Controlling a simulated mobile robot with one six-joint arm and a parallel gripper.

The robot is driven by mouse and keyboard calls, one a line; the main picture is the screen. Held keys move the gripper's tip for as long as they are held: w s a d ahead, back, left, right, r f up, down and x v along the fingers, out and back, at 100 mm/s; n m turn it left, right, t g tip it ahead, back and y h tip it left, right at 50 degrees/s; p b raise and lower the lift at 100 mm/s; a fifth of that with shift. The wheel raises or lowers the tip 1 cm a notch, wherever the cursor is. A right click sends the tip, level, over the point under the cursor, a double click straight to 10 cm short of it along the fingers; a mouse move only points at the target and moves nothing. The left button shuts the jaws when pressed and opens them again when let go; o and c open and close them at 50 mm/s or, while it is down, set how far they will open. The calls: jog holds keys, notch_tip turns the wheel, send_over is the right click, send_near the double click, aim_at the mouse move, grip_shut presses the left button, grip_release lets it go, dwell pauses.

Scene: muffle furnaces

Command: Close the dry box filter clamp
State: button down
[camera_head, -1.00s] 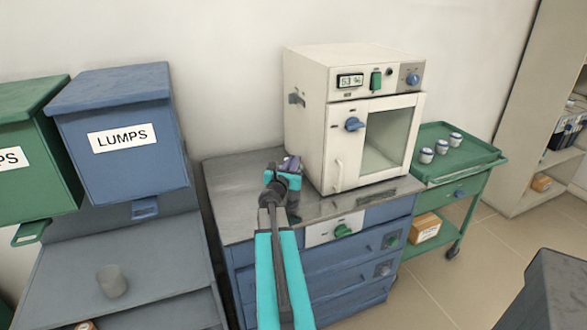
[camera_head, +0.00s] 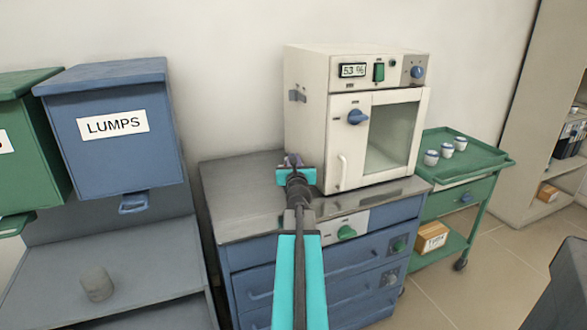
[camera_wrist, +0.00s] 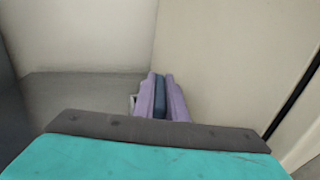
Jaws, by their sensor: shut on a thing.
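The dry box (camera_head: 350,77) is the cream cabinet with a 53 % display, standing on the steel-topped bench; its door is shut. My gripper (camera_head: 292,160) is low beside the left side wall of the dry box. In the wrist view its two purple fingers (camera_wrist: 160,78) are closed on a narrow dark blue piece (camera_wrist: 160,97) close to the cream wall. This may be the filter clamp's lever, but the rest of it is hidden. A small grey fitting (camera_head: 297,96) is higher on the same side wall, clear of my gripper.
The steel bench top (camera_head: 235,195) is bare left of my gripper. A blue LUMPS bin (camera_head: 115,165) hangs at the left above a grey shelf with a grey cylinder (camera_head: 96,283). A green cart (camera_head: 485,175) with several small jars stands at the right.

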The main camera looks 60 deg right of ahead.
jog(key=shift+f+n+t+y+b, duration=0.1)
jog(key=shift+n+t+y+b, duration=0.9)
jog(key=shift+b, duration=0.65)
jog(key=shift+a+t+y+b, duration=0.1)
jog(key=shift+t+y+b, duration=0.2)
jog(key=shift+t, duration=0.1)
jog(key=c, duration=1.8)
grip_release()
jog(key=shift+a, duration=0.1)
